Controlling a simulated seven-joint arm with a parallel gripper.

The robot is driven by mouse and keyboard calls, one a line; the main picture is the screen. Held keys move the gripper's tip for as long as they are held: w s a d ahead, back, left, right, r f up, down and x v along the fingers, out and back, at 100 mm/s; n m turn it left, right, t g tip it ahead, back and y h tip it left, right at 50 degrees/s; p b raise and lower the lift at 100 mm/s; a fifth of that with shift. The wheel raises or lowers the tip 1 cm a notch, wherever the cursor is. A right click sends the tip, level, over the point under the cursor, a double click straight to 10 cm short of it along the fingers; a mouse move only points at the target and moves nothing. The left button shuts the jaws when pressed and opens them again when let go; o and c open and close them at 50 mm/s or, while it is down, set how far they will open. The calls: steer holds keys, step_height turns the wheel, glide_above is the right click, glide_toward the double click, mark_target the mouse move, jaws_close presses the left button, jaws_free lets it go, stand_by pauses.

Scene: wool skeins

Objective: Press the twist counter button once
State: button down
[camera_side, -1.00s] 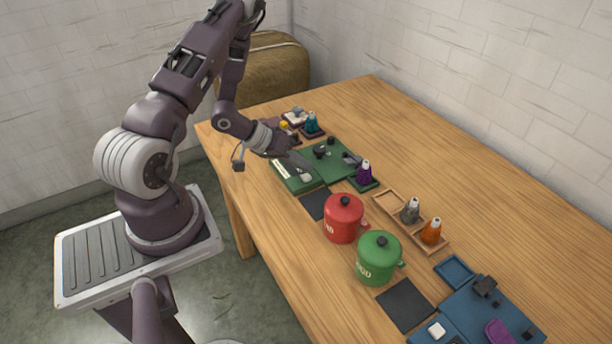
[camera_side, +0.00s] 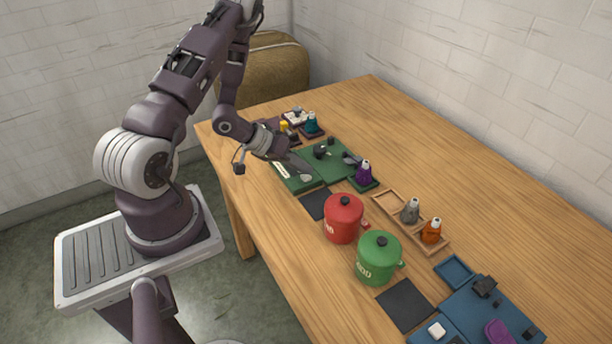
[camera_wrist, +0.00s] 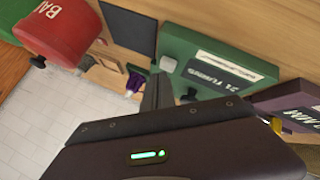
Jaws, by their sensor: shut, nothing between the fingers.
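The green board (camera_side: 325,155) lies on the table, with a labelled front block that also shows in the wrist view (camera_wrist: 215,50). A small pale button (camera_wrist: 168,64) sits at that block's corner in the wrist view. My gripper (camera_side: 307,174) is shut and empty, reaching down at the board's near right corner. In the wrist view its fingertips (camera_wrist: 160,78) appear right beside the button.
A red pot (camera_side: 343,219) and a green pot (camera_side: 378,258) stand nearer the front right. A dark mat (camera_side: 314,203) lies between board and red pot. A blue board (camera_side: 470,310) is far right.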

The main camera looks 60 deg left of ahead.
mark_target(303, 177)
steer(key=shift+f, duration=0.45)
stand_by(0.4)
steer(key=shift+r, duration=0.85)
steer(key=shift+r, duration=2.55)
